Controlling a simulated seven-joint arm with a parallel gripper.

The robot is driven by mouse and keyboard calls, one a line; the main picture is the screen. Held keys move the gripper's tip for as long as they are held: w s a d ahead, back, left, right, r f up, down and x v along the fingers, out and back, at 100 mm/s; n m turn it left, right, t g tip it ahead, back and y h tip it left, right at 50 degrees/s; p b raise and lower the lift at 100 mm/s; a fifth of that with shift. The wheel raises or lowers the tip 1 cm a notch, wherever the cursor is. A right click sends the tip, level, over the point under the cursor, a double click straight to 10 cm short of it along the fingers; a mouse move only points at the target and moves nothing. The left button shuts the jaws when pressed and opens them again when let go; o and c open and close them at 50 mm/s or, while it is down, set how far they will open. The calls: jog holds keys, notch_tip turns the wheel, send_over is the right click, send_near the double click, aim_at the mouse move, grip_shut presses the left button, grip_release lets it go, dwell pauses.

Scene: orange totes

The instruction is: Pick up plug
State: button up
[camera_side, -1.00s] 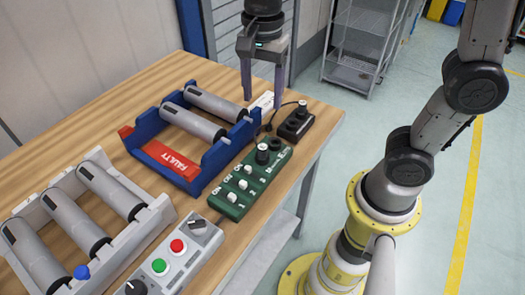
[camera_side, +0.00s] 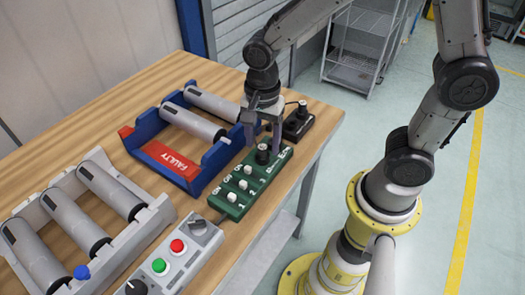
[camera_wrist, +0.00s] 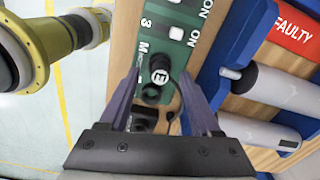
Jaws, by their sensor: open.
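The black plug (camera_side: 263,155) stands upright at the far end of the green switch board (camera_side: 240,190). In the wrist view the plug (camera_wrist: 155,92) shows between the fingertips, on the green board (camera_wrist: 176,30). My gripper (camera_side: 264,144) is open and points down over the plug, its fingers apart on either side. The wrist view also shows my gripper (camera_wrist: 160,80) with nothing held. I cannot tell how far the fingertips are above the board.
A black box with a knob (camera_side: 298,122) stands just beyond the board. A blue rack (camera_side: 215,158) marked FAULTY holds grey cylinders close to the left. A grey rack (camera_side: 150,220) and a grey button box (camera_side: 180,250) are nearer the camera.

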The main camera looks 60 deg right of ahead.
aim_at(263, 147)
jog(key=shift+f, duration=0.65)
grip_shut()
jog(key=shift+r, duration=0.15)
notch_tip(263, 147, up, 18)
dwell(0.4)
